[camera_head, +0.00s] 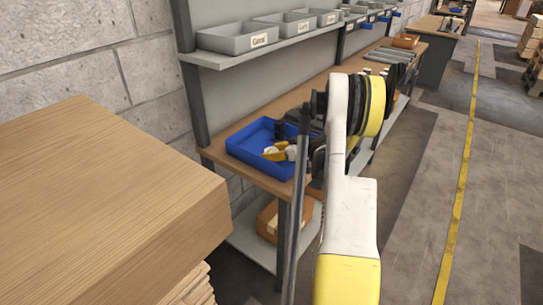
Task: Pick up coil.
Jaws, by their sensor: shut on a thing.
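My gripper (285,143) is small and dark in the picture, at the right side of a blue tray (237,147) on the workbench. It is shut on a small orange-yellow and white piece (274,154), which appears to be the coil. The piece shows over the tray's right part; I cannot tell whether it touches the tray floor. My white and yellow arm, with its black joint, hides the bench to the right of the gripper and part of the gripper itself.
The wooden workbench (343,83) runs back along the wall, with grey rods (392,55) farther along. Grey labelled bins (238,38) stand on the shelf above. A box (268,222) sits on the lower shelf. A large wooden block (95,190) fills the left foreground.

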